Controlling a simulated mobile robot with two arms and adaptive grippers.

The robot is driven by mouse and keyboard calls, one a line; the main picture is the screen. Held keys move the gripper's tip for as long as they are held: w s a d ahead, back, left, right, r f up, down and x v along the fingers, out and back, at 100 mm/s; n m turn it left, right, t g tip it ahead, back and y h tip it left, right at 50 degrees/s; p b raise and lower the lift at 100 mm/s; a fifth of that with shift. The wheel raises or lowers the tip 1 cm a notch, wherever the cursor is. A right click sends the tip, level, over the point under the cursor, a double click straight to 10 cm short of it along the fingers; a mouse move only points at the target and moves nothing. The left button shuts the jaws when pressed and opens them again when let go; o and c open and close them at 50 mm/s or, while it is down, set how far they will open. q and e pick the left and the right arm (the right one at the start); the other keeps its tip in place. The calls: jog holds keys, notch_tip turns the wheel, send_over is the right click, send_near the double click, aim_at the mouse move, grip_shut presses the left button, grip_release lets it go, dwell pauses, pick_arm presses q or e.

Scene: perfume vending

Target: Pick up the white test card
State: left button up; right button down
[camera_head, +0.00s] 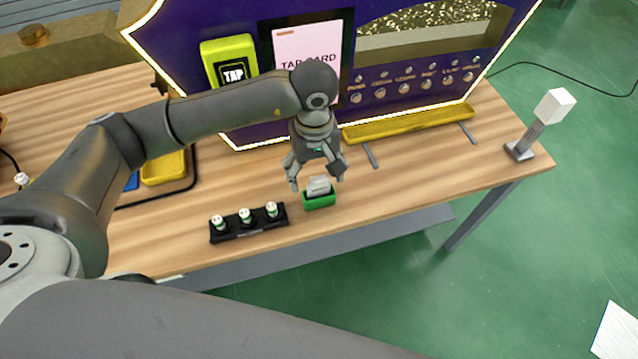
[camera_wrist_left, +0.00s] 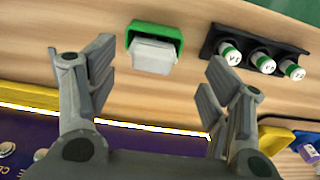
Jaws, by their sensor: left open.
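The white test card (camera_head: 318,184) stands in a small green holder (camera_head: 319,202) near the table's front edge. In the left wrist view the card (camera_wrist_left: 153,56) sticks out of the green holder (camera_wrist_left: 154,31), beyond the fingertips and roughly midway between them. My left gripper (camera_head: 316,180) is open and empty, just above and behind the holder in the head view. Its two fingers (camera_wrist_left: 157,75) are spread wide in the left wrist view, with nothing between them. My right gripper is not seen.
A black rack (camera_head: 248,231) with 3 small bottles stands left of the holder. The vending machine (camera_head: 400,68) rises behind, with a yellow trough (camera_head: 408,123) at its foot. A white block on a stand (camera_head: 553,106) is at the right. Bare wood lies right of the holder.

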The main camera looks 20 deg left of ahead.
aim_at(319, 178)
pick_arm(q)
jog(key=shift+d+f, duration=0.1)
jog(key=shift+f, duration=0.3)
jog(key=f, duration=0.1)
jog(key=f+p, duration=0.1)
jog(key=f, duration=0.1)
jog(key=shift+w+d+f, duration=0.15)
jog(key=shift+d+f, duration=0.1)
jog(key=shift+f, duration=0.05)
jog(key=shift+w+f, duration=0.1)
jog(key=shift+f, duration=0.35)
jog(key=c, duration=1.4)
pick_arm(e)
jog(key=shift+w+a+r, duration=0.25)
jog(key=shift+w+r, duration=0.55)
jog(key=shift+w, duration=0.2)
